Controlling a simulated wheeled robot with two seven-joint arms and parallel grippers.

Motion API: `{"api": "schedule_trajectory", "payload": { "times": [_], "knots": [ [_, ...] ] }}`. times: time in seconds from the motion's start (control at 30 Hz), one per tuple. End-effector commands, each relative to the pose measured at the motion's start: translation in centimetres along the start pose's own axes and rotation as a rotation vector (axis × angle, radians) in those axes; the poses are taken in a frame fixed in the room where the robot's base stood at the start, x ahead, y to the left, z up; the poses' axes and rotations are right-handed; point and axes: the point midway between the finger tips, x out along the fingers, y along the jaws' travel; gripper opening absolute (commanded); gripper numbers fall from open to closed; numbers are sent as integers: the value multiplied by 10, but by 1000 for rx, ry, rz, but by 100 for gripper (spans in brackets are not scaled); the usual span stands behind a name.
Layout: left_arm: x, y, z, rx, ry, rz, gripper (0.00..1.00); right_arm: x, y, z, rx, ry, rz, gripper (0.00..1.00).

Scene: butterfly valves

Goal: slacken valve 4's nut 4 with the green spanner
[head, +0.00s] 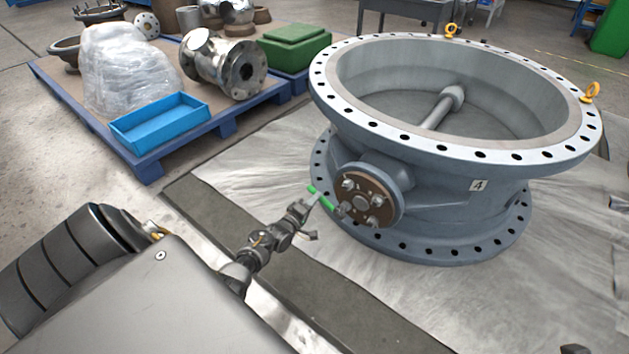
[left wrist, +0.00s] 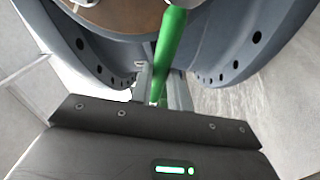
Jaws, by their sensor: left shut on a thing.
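My left gripper (head: 309,202) is shut on the green spanner (head: 321,197), in front of the plate's lower left. The spanner (left wrist: 171,40) runs up from the jaws (left wrist: 160,95) towards the plate in the left wrist view. Its far end is cut off there, so whether it sits on a nut is unclear. My right gripper is out of view.
Bare floor sheeting (head: 265,150) lies between pallet and valve.

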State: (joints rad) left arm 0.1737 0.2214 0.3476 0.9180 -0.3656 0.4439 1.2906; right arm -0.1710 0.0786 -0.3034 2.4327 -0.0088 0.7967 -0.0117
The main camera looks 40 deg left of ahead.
Motion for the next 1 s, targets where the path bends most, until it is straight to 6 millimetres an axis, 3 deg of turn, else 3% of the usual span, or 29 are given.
{"api": "schedule_trajectory", "payload": {
  "times": [0.5,1.0],
  "knots": [
    [-46,2,-2,-1,1,1,0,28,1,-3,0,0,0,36],
    [-48,0,-3,-1,2,1,0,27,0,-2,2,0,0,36]
  ]
}}
